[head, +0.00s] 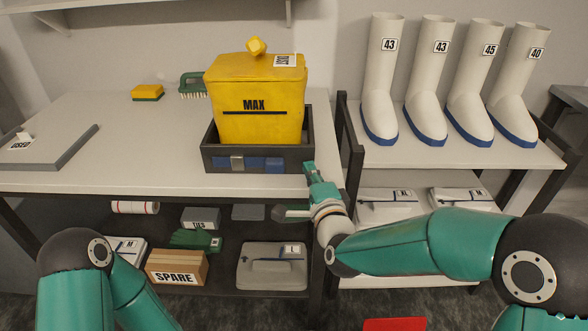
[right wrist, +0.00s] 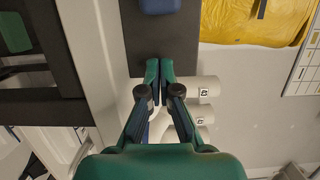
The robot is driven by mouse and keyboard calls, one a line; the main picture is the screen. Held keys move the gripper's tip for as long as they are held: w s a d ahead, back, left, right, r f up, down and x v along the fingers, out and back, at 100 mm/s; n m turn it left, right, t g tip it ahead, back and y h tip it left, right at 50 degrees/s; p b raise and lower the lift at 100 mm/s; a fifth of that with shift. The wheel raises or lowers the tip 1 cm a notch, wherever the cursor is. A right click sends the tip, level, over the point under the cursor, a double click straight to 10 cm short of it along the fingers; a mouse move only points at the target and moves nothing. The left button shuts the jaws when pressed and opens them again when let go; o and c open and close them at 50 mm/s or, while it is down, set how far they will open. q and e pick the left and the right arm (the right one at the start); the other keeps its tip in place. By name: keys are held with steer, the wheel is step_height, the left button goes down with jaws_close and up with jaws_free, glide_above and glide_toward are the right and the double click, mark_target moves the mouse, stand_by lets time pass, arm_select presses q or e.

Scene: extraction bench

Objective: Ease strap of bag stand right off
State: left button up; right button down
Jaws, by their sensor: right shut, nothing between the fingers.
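A yellow bag (head: 255,122) marked MAX stands in a dark stand (head: 207,158) near the front edge of the bench. Blue strap pieces (head: 259,163) and a grey buckle (head: 237,163) show on the stand's front; I cannot tell which piece is the right strap. My right gripper (head: 310,167) is at the stand's front right corner, shut and empty. In the right wrist view its fingertips (right wrist: 159,68) are together by the dark stand wall (right wrist: 160,38), apart from a blue piece (right wrist: 160,5). My left gripper is out of view.
A yellow sponge (head: 147,92) and green brush (head: 193,84) lie behind the stand to the left. A grey board (head: 50,150) lies at the bench's left. White boots (head: 382,85) stand on the rack at right.

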mark_target(277, 170)
steer(key=shift+s+a, duration=0.15)
steer(key=shift+a, duration=1.7)
steer(key=a+b, duration=0.1)
steer(key=a, duration=0.2)
steer(key=shift+a+f+b, duration=0.1)
steer(key=shift+f+b, duration=0.05)
steer(key=shift+b, duration=0.2)
steer(key=shift+a, duration=0.2)
steer(key=shift+d, duration=0.1)
